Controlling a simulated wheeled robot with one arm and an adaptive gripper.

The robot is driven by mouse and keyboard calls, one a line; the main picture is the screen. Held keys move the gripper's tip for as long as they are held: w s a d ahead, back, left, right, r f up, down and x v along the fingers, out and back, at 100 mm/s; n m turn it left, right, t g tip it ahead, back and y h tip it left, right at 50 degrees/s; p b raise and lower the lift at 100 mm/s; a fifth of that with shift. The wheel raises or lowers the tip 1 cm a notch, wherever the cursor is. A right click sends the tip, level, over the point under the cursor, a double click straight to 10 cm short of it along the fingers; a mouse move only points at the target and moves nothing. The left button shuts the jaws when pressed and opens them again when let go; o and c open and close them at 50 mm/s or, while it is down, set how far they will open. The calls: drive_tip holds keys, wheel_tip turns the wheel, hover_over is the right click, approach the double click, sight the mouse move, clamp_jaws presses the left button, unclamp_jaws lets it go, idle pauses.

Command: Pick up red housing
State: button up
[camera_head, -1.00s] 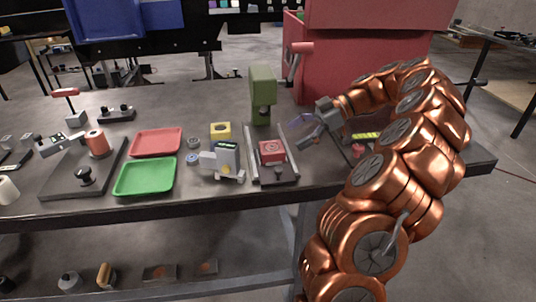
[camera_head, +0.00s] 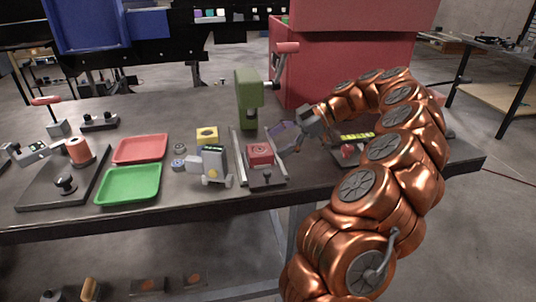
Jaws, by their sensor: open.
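The red housing (camera_head: 260,153) is a small red block. It sits on the grey fixture plate in front of the green press (camera_head: 249,96). My gripper (camera_head: 280,143) is just to the right of the housing, at the end of my copper-coloured arm. Its jaws are open, and no object shows between them. The gripper's fingers partly overlap the fixture's right rail, and I cannot tell whether they touch it.
A red tray (camera_head: 139,149) and a green tray (camera_head: 128,184) lie to the left. A grey device (camera_head: 212,168) and a yellow block (camera_head: 207,135) stand left of the fixture. A large red bin (camera_head: 340,60) stands behind.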

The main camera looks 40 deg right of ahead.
sight(262, 150)
drive_tip(key=shift+r+x, duration=0.25)
drive_tip(key=shift+x, duration=0.95)
drive_tip(key=shift+p+x, duration=0.4)
drive_tip(key=shift+x, duration=1.05)
drive_tip(key=shift+d, duration=0.1)
drive_tip(key=shift+c, duration=0.2)
drive_tip(key=c, duration=1.5)
